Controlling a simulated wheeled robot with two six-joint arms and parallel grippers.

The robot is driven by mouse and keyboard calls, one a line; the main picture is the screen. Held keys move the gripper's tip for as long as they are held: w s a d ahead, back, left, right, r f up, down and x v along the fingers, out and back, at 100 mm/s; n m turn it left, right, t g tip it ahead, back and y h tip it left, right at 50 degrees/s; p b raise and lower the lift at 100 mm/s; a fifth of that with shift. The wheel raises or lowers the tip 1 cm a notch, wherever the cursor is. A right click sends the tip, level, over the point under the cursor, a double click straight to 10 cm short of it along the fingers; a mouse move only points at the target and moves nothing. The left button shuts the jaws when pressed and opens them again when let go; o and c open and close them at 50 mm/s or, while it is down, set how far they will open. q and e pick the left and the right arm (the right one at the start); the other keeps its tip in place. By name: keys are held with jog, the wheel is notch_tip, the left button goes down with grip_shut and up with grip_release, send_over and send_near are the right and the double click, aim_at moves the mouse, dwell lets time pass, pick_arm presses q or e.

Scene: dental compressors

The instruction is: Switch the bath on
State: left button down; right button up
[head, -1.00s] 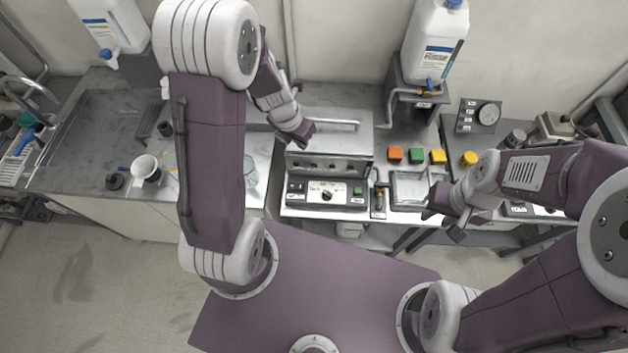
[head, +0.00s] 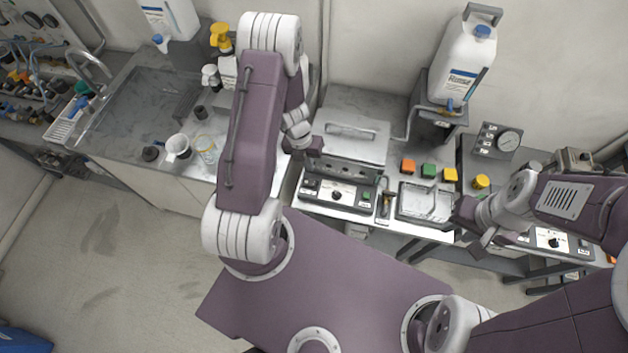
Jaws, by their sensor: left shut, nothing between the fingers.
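The bath (head: 350,140) is a metal box with a closed, handled lid, at the back of the bench in the head view. My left gripper (head: 314,147) is shut and empty, by the bath's left side, above and behind the panel. Contact with the bath cannot be judged. My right gripper (head: 464,214) is beside the metal tray at the right; its finger opening is unclear.
Orange (head: 408,166), green (head: 429,170) and yellow (head: 450,174) blocks sit right of the bath, behind a metal tray (head: 405,212). A white Rinse container (head: 463,60) stands behind on a grey stand. A sink bench (head: 125,120) with cups is at the left.

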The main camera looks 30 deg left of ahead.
aim_at(314, 184)
pick_arm(q)
jog(key=f+b, duration=0.1)
jog(key=f, duration=0.2)
jog(key=d+f+b, duration=0.1)
jog(key=f+b, duration=0.1)
jog(key=f, duration=0.2)
jog(key=f+b, duration=0.1)
jog(key=f, duration=0.2)
jog(key=shift+w+d+f+b, duration=0.15)
jog(key=shift+w+f+b, duration=0.1)
jog(key=shift+b, duration=0.1)
jog(key=shift+f, duration=0.1)
jog(key=shift+f, duration=0.3)
jog(key=shift+s+d+r, duration=0.1)
